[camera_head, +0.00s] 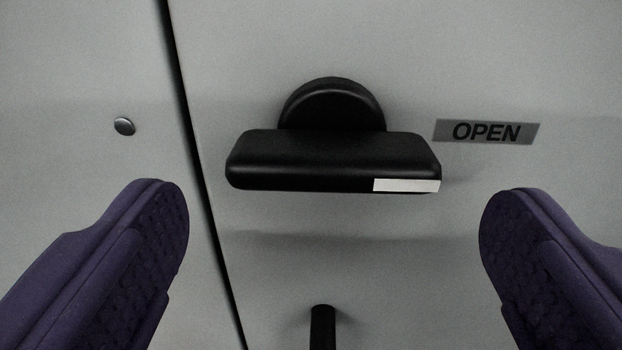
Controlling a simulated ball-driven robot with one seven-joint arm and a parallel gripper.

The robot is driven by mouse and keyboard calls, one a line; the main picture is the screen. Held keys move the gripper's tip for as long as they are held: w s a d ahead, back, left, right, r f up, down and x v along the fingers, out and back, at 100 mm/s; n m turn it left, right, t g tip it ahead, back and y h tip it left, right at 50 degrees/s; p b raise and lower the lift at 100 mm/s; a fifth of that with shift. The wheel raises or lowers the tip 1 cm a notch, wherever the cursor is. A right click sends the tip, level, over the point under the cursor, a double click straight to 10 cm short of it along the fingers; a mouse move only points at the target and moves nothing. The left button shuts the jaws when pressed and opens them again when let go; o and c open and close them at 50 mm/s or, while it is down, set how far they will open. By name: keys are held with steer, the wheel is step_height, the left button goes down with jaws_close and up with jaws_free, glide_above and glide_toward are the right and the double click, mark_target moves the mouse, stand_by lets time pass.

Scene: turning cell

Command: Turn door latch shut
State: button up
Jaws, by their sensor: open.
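The door latch (300,160) is a black bar handle on a round black hub (333,102), mounted on a light grey door panel. The bar lies horizontal in the picture. A white mark (406,186) sits at its right end, on the side of the OPEN label (487,132). My gripper (333,215) is open, with one purple padded finger at the lower left and one at the lower right. The fingers are wide apart, with the latch above and between their tips. I see no contact between them and the latch.
A dark vertical seam (190,130) runs left of the latch. A small round metal stud (124,126) sits left of the seam. A short black post (322,326) shows below the latch at the bottom edge. The panel around the latch is otherwise bare.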

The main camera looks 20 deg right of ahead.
mark_target(353, 186)
steer(key=shift+x, duration=1.85)
steer(key=c, duration=1)
steer(key=shift+o, duration=0.2)
steer(key=shift+r, duration=0.1)
steer(key=shift+n, duration=0.4)
steer(key=n+p, duration=0.3)
steer(key=shift+r, duration=0.15)
steer(key=n+p, duration=0.4)
steer(key=n, duration=0.1)
steer(key=shift+d+n, duration=0.15)
steer(key=shift+n, duration=0.15)
steer(key=n+p, duration=0.2)
steer(key=n, duration=0.2)
steer(key=shift+r, duration=0.1)
steer(key=shift+s+d+n+p, duration=0.1)
steer(key=shift+n+p, duration=1.05)
steer(key=shift+n, duration=1.05)
